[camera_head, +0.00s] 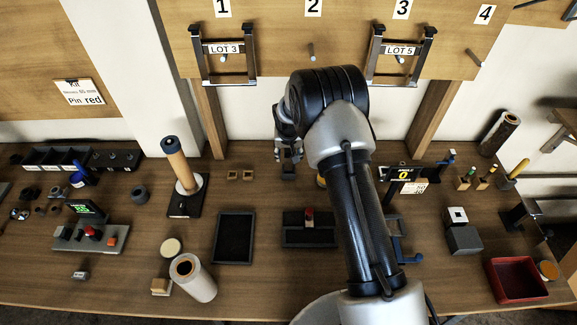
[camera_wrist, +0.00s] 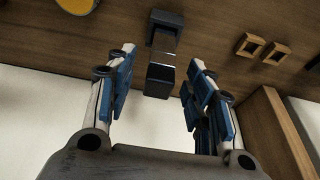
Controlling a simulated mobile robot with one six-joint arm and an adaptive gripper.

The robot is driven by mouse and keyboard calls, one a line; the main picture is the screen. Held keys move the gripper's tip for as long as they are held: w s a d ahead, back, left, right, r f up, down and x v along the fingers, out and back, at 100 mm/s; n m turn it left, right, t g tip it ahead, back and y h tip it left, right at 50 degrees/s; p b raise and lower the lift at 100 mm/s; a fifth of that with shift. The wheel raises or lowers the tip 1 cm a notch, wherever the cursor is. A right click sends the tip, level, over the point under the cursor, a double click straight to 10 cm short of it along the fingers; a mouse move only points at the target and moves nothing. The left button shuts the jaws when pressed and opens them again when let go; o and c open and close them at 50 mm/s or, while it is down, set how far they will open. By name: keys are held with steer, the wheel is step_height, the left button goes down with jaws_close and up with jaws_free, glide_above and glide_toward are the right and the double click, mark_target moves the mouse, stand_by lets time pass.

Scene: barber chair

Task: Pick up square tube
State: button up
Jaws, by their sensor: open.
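My gripper (camera_wrist: 160,62) is open, with one blue-padded finger on each side of the wrist view. Between the fingers, and apart from both in the picture, is an upright dark square piece with a shiny metallic band, which looks like the square tube (camera_wrist: 160,77). It stands at a dark block base (camera_wrist: 166,19) on the wooden table. In the head view my gripper (camera_head: 287,150) is at the back middle of the table, just above the same dark piece (camera_head: 288,169), and partly hides it. I cannot tell how deep the fingers reach around it.
Two small wooden square rings (camera_head: 240,175) lie left of the dark piece. A black tray (camera_head: 234,238) and a dark fixture with a red part (camera_head: 309,218) lie in front. A wooden panel (camera_head: 330,40) rises behind.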

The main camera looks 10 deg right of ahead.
mark_target(288, 164)
steer(key=x, duration=0.4)
steer(key=shift+f+b, duration=0.15)
steer(key=shift+b, duration=0.15)
steer(key=shift+c, duration=0.3)
jaws_close()
